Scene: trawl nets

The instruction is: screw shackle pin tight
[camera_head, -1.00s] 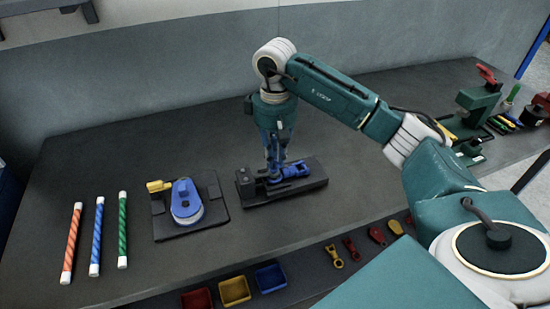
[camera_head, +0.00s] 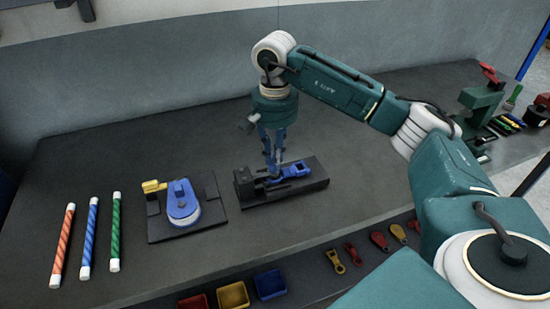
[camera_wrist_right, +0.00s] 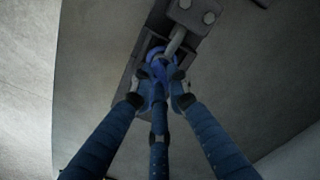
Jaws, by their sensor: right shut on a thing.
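A blue shackle (camera_head: 295,170) lies in a dark holding fixture (camera_head: 312,187) on the bench. My right gripper (camera_head: 274,170) points down over the fixture's left half, with its fingers together at the shackle's left end. In the right wrist view the fingers (camera_wrist_right: 160,82) close around a small blue part, which looks like the head of the shackle pin (camera_wrist_right: 158,66). The fingers hide much of it, and I cannot tell how deep the pin sits. A blue rounded part (camera_wrist_right: 154,51) and a grey rod show just beyond the fingertips. My left gripper is out of view.
A blue pulley block (camera_head: 183,202) with a yellow part sits on a dark plate to the left. Orange, blue and green striped rods lie farther left. Small bins (camera_head: 233,295) and coloured shackles (camera_head: 335,261) lie along a lower shelf. A green vise-like tool (camera_head: 482,105) stands at right.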

